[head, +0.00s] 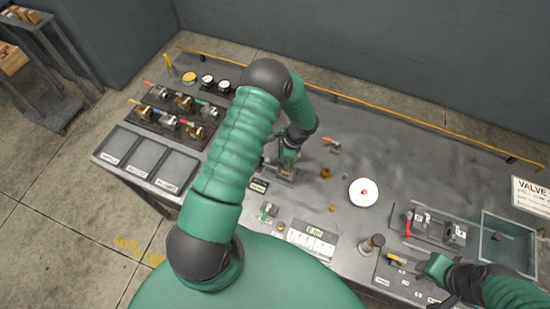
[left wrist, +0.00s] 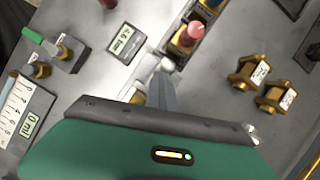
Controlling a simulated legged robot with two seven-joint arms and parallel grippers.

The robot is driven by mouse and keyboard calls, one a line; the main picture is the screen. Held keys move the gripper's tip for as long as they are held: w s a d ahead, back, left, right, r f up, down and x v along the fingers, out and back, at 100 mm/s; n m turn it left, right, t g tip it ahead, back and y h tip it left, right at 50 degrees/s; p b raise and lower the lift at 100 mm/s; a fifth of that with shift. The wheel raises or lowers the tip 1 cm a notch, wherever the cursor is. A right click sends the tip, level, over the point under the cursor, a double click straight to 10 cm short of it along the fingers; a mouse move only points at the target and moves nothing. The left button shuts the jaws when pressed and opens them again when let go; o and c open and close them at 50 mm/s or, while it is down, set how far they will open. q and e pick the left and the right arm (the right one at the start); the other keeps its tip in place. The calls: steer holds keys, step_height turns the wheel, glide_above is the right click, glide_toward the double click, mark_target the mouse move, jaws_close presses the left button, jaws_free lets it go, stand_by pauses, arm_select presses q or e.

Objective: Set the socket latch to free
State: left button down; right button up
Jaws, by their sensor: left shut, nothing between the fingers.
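My left gripper (head: 288,168) reaches down over the middle of the bench, at a small metal fixture (head: 284,175). In the left wrist view its closed fingertips (left wrist: 163,72) are beside a metal rail fixture (left wrist: 171,58) holding a brass part with a red top (left wrist: 187,38). I cannot tell whether they touch it. The gripper is shut and empty. Which part is the socket latch, and its setting, I cannot make out; the gripper hides some of the fixture. My right gripper (head: 403,260) is low over the panel at the right; its fingers are too small to judge.
A small display (left wrist: 124,43) stands beside the fixture. Brass fittings (left wrist: 248,73) lie right in the wrist view. A white disc (head: 363,192) and a valve rack (head: 175,112) flank the arm.

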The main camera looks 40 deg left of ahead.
arm_select(q)
steer(key=shift+s+a, duration=0.2)
arm_select(e)
steer(key=shift+w+d+f, duration=0.1)
steer(key=shift+w+d, duration=0.05)
steer(key=shift+d, duration=0.1)
arm_select(q)
steer(key=c, duration=1.8)
jaws_free()
steer(key=shift+c, duration=0.2)
steer(key=o, duration=0.5)
steer(key=shift+r, duration=0.15)
steer(key=shift+o, duration=0.2)
steer(key=shift+w+a+f, duration=0.15)
steer(key=shift+a+f, duration=0.15)
steer(key=shift+a, duration=0.1)
steer(key=shift+r, duration=0.1)
steer(key=b+v, duration=0.3)
steer(key=v, duration=1.3)
steer(key=shift+w+b, duration=0.25)
steer(key=shift+b, duration=0.1)
arm_select(e)
steer(key=f, duration=0.1)
steer(key=a+f, duration=0.1)
steer(key=f, duration=0.1)
steer(key=shift+a+f, duration=0.15)
steer(key=shift+f, duration=0.05)
